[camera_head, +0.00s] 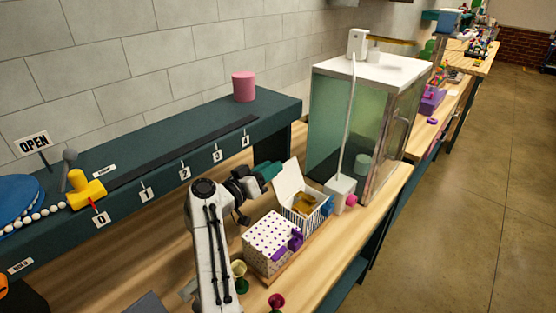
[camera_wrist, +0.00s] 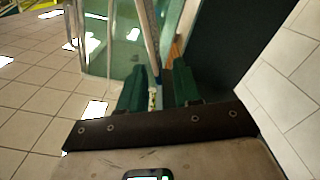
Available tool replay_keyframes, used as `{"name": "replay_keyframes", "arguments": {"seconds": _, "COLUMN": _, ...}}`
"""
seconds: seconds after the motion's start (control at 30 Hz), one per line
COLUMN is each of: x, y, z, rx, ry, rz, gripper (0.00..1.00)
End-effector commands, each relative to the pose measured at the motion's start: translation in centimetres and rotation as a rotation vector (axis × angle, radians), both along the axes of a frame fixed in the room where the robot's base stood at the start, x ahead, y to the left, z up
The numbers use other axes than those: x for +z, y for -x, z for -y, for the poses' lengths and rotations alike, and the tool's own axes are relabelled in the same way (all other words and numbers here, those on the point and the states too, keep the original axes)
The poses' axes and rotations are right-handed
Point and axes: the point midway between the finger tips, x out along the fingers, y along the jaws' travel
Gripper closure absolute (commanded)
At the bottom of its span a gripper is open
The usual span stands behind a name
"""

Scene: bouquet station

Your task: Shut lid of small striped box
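The small striped box (camera_head: 303,219) stands on the wooden counter with black and white striped sides. Its white lid (camera_head: 288,179) is raised, tilted up at the back left, and something golden-brown lies inside. A blue part (camera_head: 327,206) is on the box's right side. My gripper (camera_head: 271,170) is just left of the raised lid, near its upper edge; I cannot tell whether it touches. In the wrist view, the two green fingers (camera_wrist: 158,80) are apart with a gap between them and nothing clearly held. The box is not recognisable in that view.
A white box with purple dots (camera_head: 268,243) and a purple clasp stands in front of the striped box. A glass cabinet (camera_head: 362,120) is behind it, with a white post and block (camera_head: 341,187) close by. A teal shelf (camera_head: 180,160) with numbered tags runs left, carrying a pink cylinder (camera_head: 244,87).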

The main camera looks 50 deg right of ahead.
Motion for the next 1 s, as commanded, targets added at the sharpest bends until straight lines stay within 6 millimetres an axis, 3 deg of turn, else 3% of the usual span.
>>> {"name": "replay_keyframes", "arguments": {"seconds": 0.23, "x": 0.1, "y": -0.1, "z": 3.3, "rx": -0.001, "ry": 0.000, "rz": 0.000, "gripper": 0.67}}
{"name": "replay_keyframes", "arguments": {"seconds": 0.67, "x": 0.0, "y": -0.1, "z": 4.0, "rx": 0.000, "ry": 0.001, "rz": 0.001, "gripper": 0.68}}
{"name": "replay_keyframes", "arguments": {"seconds": 1.0, "x": 0.0, "y": -0.1, "z": 4.0, "rx": 0.000, "ry": 0.001, "rz": 0.001, "gripper": 1.00}}
